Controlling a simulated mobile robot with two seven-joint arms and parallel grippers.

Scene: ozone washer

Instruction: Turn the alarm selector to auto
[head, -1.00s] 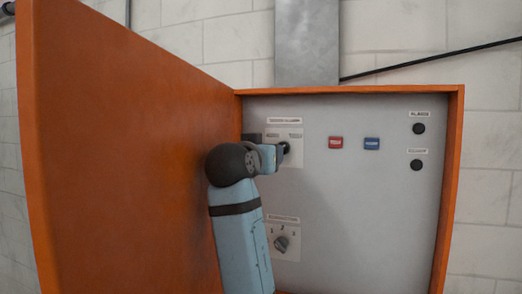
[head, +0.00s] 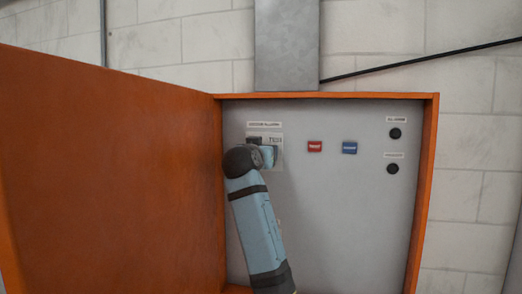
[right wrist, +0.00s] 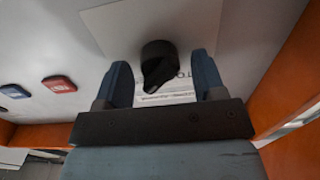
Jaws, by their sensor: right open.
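The alarm selector is a black knob (right wrist: 158,62) on a pale plate in the right wrist view. Its pointed end faces down in that picture, with partly hidden lettering beside it. My right gripper (right wrist: 161,58) is open, one finger on each side of the knob, with a visible gap to each. In the head view my right gripper (head: 269,155) is at the selector plate (head: 278,164) in the upper left of the panel and hides the knob. The word TEST shows on the plate. My left gripper is not in view.
The orange cabinet door (head: 110,170) stands open at the left. A red button (head: 314,146), a blue button (head: 350,148) and two black round fittings (head: 394,133) sit right of the selector. The cabinet's right wall (head: 424,200) borders the panel.

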